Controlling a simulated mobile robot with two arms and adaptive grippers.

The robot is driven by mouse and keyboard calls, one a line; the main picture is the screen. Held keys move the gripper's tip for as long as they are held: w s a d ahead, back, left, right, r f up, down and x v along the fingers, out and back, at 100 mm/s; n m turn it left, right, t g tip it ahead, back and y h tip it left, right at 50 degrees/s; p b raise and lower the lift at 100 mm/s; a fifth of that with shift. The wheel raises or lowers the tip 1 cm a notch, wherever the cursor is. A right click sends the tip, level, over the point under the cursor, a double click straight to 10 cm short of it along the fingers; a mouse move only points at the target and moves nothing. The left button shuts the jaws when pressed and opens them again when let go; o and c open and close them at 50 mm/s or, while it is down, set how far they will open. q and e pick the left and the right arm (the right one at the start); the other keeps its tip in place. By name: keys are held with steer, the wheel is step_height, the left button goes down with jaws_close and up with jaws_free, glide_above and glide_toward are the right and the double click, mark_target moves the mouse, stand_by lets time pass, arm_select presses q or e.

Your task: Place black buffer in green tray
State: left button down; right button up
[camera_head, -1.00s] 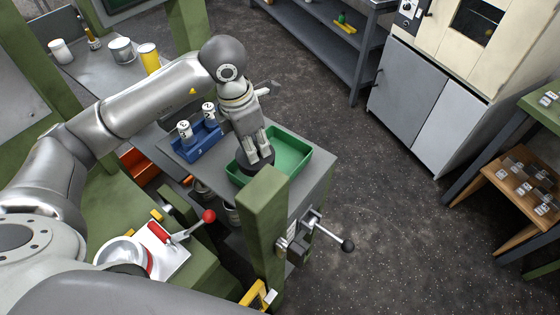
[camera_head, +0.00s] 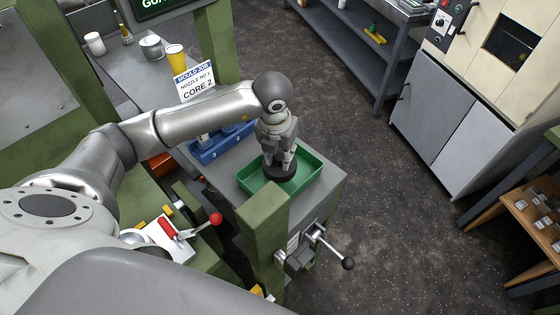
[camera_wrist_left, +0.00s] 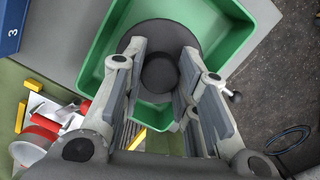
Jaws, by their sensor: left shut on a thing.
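The black buffer (camera_head: 279,175) is a round dark disc with a knob on top. My left gripper (camera_head: 279,163) points down and is shut on that knob. In the left wrist view the buffer's knob (camera_wrist_left: 160,75) sits between the two fingers, with its wide disc beneath. The green tray (camera_head: 309,165) is a shallow rectangular box on the grey bench top. The buffer is within the tray's outline, towards its middle. I cannot tell whether it touches the tray floor. The tray's green wall (camera_wrist_left: 92,70) shows around the buffer in the left wrist view. My right gripper is not in view.
A blue numbered holder (camera_head: 222,143) stands beside the tray, partly behind my arm. A green post (camera_head: 262,235) rises close to the tray's near side. A black-knobbed lever (camera_head: 333,252) and a red-knobbed lever (camera_head: 205,222) stick out nearby.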

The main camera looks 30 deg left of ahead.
mark_target(280, 165)
arm_select(q)
step_height(280, 165, down, 3)
steer(key=shift+d+f+p, duration=0.1)
steer(key=shift+f+p, duration=0.05)
steer(key=shift+p, duration=0.5)
steer(key=shift+f, duration=0.25)
steer(key=shift+f, duration=0.1)
steer(key=shift+f, duration=0.15)
steer(key=c, duration=1.1)
jaws_free()
